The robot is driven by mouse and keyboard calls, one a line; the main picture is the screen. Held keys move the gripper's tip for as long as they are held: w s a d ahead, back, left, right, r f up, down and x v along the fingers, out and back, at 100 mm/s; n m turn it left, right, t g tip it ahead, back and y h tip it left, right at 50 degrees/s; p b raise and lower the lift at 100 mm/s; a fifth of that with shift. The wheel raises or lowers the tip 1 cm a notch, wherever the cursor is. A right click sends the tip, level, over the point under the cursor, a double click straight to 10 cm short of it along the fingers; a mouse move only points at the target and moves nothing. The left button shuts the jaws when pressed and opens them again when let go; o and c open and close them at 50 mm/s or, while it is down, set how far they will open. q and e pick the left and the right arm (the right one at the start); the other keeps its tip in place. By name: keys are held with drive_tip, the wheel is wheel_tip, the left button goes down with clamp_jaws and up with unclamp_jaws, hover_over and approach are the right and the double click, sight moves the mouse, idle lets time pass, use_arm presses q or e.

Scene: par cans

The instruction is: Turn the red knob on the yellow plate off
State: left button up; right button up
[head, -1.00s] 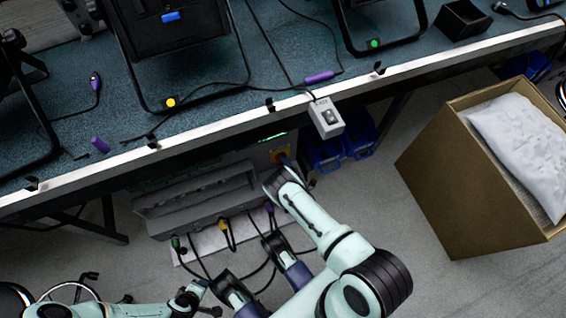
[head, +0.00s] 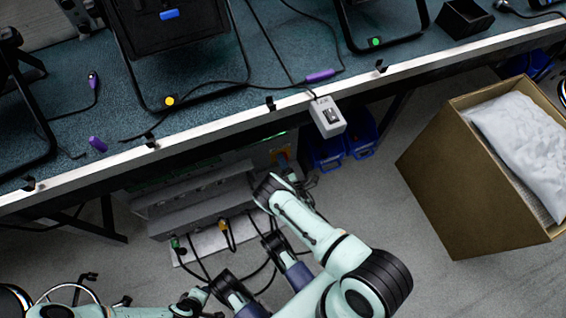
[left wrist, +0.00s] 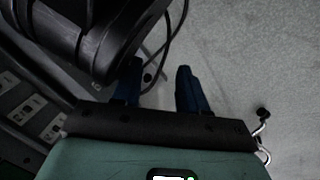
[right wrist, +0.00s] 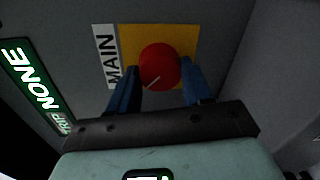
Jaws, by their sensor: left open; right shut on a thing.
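The red knob (right wrist: 160,62) shows in the right wrist view on a yellow plate (right wrist: 187,36), beside a white label reading MAIN. A pale line on the knob runs slantwise toward its lower left. My right gripper (right wrist: 160,78) has its blue fingers on both sides of the knob and is shut on it. My left gripper (left wrist: 160,72) is open and empty in the left wrist view, over grey floor.
The bench edge (head: 230,118) runs above the grey unit (head: 195,195) with several cables plugged in. A small grey box (head: 327,117) hangs at the edge. Blue bins (head: 328,152) and a cardboard box (head: 440,180) stand to the right.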

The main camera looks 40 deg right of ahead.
drive_tip(key=shift+s+d, duration=0.1)
drive_tip(key=shift+s, duration=0.05)
drive_tip(key=o, duration=1)
drive_tip(key=shift+o, duration=0.2)
use_arm(q)
drive_tip(key=shift+t, duration=0.4)
drive_tip(key=shift+w+d+r+p, duration=0.3)
drive_tip(key=shift+r+p, duration=0.25)
drive_tip(key=shift+r, duration=0.3)
drive_tip(key=shift+w+d+r+p, duration=0.3)
drive_tip(key=shift+r+p, duration=0.3)
drive_tip(key=shift+r, duration=0.25)
drive_tip(key=shift+w+d+r+p, duration=0.3)
drive_tip(key=shift+r+p, duration=0.25)
drive_tip(key=shift+r, duration=0.3)
use_arm(e)
drive_tip(key=f+v, duration=0.1)
drive_tip(key=v, duration=1.2)
drive_tip(key=shift+s+r, duration=0.2)
drive_tip(key=shift+r, duration=0.35)
